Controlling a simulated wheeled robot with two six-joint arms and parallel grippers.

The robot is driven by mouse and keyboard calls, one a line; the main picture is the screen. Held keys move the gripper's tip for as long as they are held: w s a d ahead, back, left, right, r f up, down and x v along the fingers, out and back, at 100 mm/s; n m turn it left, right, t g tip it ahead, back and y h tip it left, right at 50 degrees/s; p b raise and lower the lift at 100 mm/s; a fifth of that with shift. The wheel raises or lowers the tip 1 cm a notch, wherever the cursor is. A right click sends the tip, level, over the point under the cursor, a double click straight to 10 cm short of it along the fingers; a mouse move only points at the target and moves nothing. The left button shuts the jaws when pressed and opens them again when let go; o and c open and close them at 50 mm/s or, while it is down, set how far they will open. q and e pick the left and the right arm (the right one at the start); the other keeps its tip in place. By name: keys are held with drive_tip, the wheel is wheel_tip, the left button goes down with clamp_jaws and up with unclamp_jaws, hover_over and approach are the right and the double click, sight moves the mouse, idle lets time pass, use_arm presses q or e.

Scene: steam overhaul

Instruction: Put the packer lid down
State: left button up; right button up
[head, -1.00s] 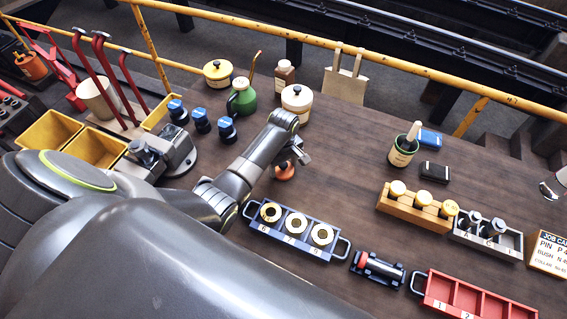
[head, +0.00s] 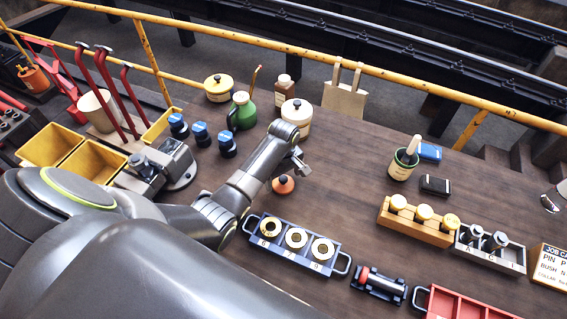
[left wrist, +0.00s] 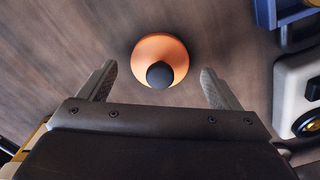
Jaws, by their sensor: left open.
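The packer lid, an orange round lid with a black knob (head: 283,185), lies on the dark wooden bench, knob up. In the left wrist view the lid (left wrist: 156,50) sits ahead of and between the spread fingers, with bare wood showing between it and each finger. My left gripper (head: 302,163) is open and empty, close to the lid; its fingers (left wrist: 158,72) do not touch it in the wrist view. The exact height of the gripper above the lid is hard to tell. My right gripper is out of view.
A blue tray with several rings (head: 333,263) is in front of the lid. A cream pot (head: 296,122) and a green oil can (head: 242,112) stand behind. Blue-capped items (head: 201,134) are at left, a wooden block with yellow-topped parts (head: 412,228) at right. Bare bench lies between.

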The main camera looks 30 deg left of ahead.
sight(284, 178)
use_arm(q)
wheel_tip(284, 178, up, 11)
drive_tip(key=b, duration=0.1)
idle(0.3)
drive_tip(key=shift+f, duration=0.1)
idle(0.3)
